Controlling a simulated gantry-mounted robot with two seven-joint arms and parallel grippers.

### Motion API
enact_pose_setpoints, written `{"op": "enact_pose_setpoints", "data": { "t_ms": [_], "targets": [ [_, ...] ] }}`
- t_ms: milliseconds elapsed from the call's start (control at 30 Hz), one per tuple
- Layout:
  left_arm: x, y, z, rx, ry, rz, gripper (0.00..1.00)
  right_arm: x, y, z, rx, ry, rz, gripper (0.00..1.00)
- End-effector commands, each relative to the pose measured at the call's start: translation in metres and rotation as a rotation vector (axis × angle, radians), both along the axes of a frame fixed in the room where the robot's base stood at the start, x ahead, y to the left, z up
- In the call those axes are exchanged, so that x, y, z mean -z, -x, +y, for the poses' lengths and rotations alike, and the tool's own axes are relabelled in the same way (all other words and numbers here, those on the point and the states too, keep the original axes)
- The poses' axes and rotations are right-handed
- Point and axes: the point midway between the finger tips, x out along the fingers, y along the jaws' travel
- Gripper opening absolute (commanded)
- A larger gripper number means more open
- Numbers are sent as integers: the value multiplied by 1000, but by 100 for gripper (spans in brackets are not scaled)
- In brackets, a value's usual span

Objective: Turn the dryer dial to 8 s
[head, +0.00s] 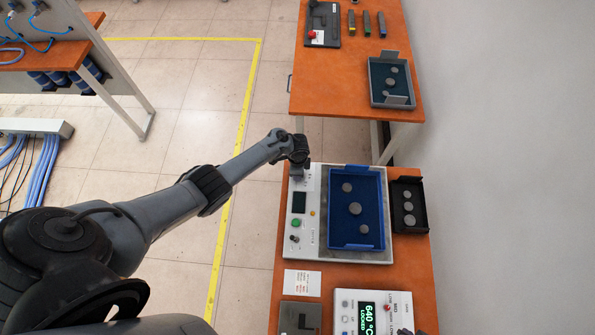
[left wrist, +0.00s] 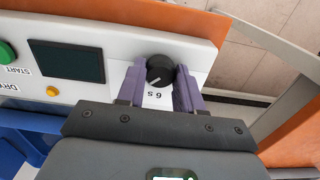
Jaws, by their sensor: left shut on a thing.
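The dryer (head: 299,250) is a white unit on the orange bench, with a dark display, a green START button and an orange light. Its dial (left wrist: 160,71) is a round black knob with a white pointer line, at the dryer's far end. My left gripper (left wrist: 160,85) is shut on the dial, with a purple finger on each side of it. The pointer slants to the lower right in the left wrist view, near an upside-down mark that looks like 6 s. In the head view my left gripper (head: 298,170) hides the dial.
A blue tray (head: 357,168) with round grey pieces sits on the dryer. A black tray (head: 420,189) stands to its right. A heater unit reading 640 °C LOCKED (head: 388,300) is at the near end. A second orange table (head: 335,75) stands beyond.

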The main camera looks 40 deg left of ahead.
Motion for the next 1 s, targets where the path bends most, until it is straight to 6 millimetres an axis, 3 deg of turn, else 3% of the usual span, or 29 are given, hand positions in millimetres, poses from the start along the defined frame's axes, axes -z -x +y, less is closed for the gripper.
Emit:
{"op": "enact_pose_setpoints", "data": {
  "t_ms": [100,133,300,667,1000],
  "targets": [
    [0,0,0,1,0,0,5,0,0,-1,-2,3,1,0],
    [0,0,0,1,0,0,39,0,0,-1,-3,4,0,0],
    [0,0,0,0,-1,1,61,0,0,-2,-6,10,1,0],
    [-5,0,0,0,0,0,61,-3,0,-2,-6,8,1,0],
    [-56,-1,0,0,0,-3,61,-25,0,0,-1,1,1,0]
  ]
}}
